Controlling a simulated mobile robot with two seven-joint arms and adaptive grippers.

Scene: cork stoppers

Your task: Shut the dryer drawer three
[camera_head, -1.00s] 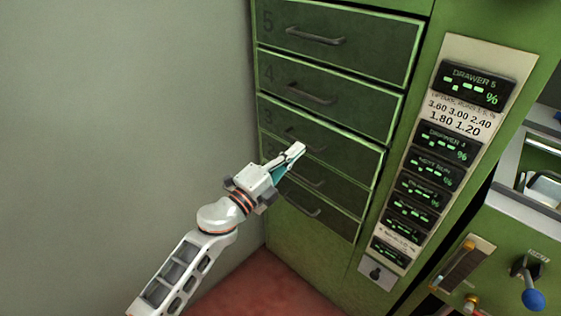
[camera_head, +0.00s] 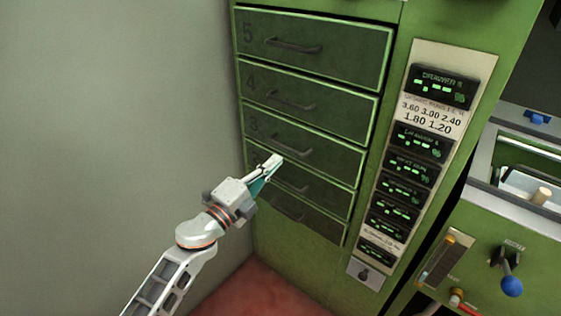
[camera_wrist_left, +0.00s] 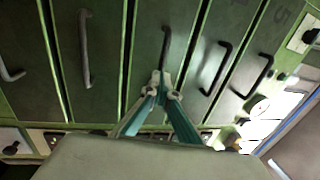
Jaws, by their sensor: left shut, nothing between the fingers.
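Drawer three (camera_head: 335,153) is a dark green front with the number 3 and a bar handle (camera_head: 293,146), in the middle of the dryer's drawer stack. Its front looks level with the drawers around it, with no gap that I can make out. My left gripper (camera_head: 274,161) is shut and empty, just below and left of that handle, in front of the drawer's lower edge. In the left wrist view the fingertips (camera_wrist_left: 167,92) meet near the end of drawer three's handle (camera_wrist_left: 164,48); I cannot tell whether they touch the front. My right gripper is not in view.
Drawer five (camera_head: 345,45) and drawer four (camera_head: 335,104) are above, with two more drawers below. A display panel (camera_head: 405,165) stands right of the drawers, and a blue-knobbed lever (camera_head: 511,286) is at lower right. A grey wall (camera_head: 110,120) closes the left side.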

